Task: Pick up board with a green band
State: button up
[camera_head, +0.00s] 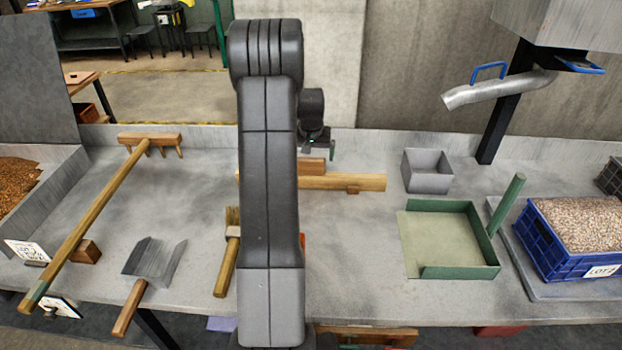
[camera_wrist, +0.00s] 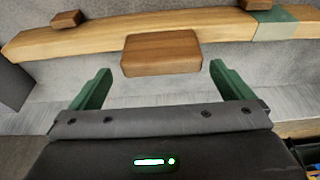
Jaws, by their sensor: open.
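The board with a green band (camera_head: 345,182) is a long pale wooden board lying on the grey bench behind my arm. In the wrist view the board (camera_wrist: 85,38) runs across the top, with its green band (camera_wrist: 270,25) at the right. The band is hidden in the head view. A darker wooden block (camera_head: 312,165) sits along the board's far side; it also shows in the wrist view (camera_wrist: 162,53). My gripper (camera_head: 319,149) is above and just beyond the block. Its green fingers (camera_wrist: 160,70) are open, apart on either side of the block, with nothing held.
A wooden rake (camera_head: 95,215), a metal scoop (camera_head: 153,258) and a brush (camera_head: 228,262) lie to the left. A grey box (camera_head: 427,181), a green dustpan-like tray (camera_head: 470,271) and a blue crate of grain (camera_head: 545,252) stand right. Bare bench lies in front of the board.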

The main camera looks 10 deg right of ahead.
aim_at(311, 159)
jog(key=x, duration=0.4)
jog(key=shift+a+f, duration=0.15)
jog(key=shift+f, duration=0.2)
jog(key=shift+s, duration=0.1)
jog(key=shift+r, duration=0.1)
jog(key=c, duration=1.8)
